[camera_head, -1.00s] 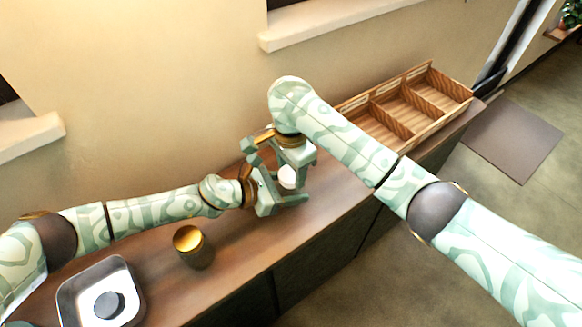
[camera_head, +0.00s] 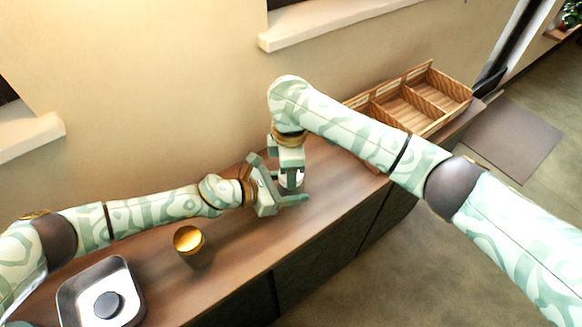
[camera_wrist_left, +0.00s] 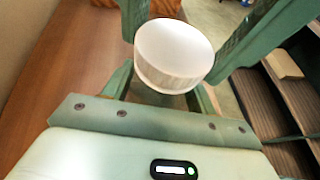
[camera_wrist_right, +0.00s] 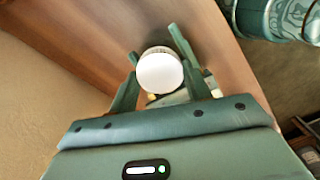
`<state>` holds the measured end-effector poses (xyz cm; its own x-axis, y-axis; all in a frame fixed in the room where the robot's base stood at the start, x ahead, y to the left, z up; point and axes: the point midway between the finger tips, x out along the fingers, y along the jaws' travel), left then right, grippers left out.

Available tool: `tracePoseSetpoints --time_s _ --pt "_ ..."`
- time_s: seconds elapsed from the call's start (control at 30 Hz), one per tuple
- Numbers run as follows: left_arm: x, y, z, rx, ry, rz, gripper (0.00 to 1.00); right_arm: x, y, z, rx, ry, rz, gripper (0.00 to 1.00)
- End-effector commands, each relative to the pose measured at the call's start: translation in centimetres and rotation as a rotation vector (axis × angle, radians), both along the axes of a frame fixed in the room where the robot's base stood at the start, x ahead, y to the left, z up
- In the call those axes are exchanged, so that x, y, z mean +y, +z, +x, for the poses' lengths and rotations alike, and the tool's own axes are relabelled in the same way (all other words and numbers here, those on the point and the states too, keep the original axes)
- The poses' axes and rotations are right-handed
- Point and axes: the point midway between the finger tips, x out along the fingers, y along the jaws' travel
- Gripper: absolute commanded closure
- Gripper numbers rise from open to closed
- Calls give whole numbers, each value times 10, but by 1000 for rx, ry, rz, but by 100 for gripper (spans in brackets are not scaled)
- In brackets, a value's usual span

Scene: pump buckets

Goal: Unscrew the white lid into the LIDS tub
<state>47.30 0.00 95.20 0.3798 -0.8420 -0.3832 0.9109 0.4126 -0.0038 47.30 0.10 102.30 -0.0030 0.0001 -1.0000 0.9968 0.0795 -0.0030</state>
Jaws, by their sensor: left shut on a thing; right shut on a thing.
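The white lid (camera_head: 291,181) is between my two grippers above the counter. It shows as a pale round disc in the right wrist view (camera_wrist_right: 160,71) and as a white cylinder shape in the left wrist view (camera_wrist_left: 172,52). My right gripper (camera_head: 291,172) points down from above and is shut on the lid. My left gripper (camera_head: 283,183) comes in level from the left and is shut on the container under the lid, which is mostly hidden. A square metal tub (camera_head: 70,291) at lower left holds a dark round lid (camera_head: 108,305); no lettering is readable on it.
A gold-topped jar (camera_head: 188,240) stands on the counter between the tub and my left gripper. A wooden divided crate (camera_head: 437,122) stands at the back right. The wall runs behind, and the counter's front edge (camera_head: 330,240) drops to the floor.

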Motion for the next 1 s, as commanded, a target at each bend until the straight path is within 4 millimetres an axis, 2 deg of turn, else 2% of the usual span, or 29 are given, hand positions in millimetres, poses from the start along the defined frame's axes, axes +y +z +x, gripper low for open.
tracePoseSetpoints --time_s 0.1,0.4,0.6,0.73,1.0 --pt "-1 0 -1 1 -3 0 100 -1 1 1 -3 380 -3 79" --pt "-1 0 -1 1 -4 -1 100 -1 2 1 -2 1379 -1 79" --pt "-1 0 -2 1 -4 -1 100 -1 2 0 -1 1934 2 79" --pt "-1 0 -2 2 -5 -1 100 -1 2 0 -1 2115 2 79" --pt "-1 0 -1 1 -4 -1 100 -1 2 0 -1 2123 2 79"
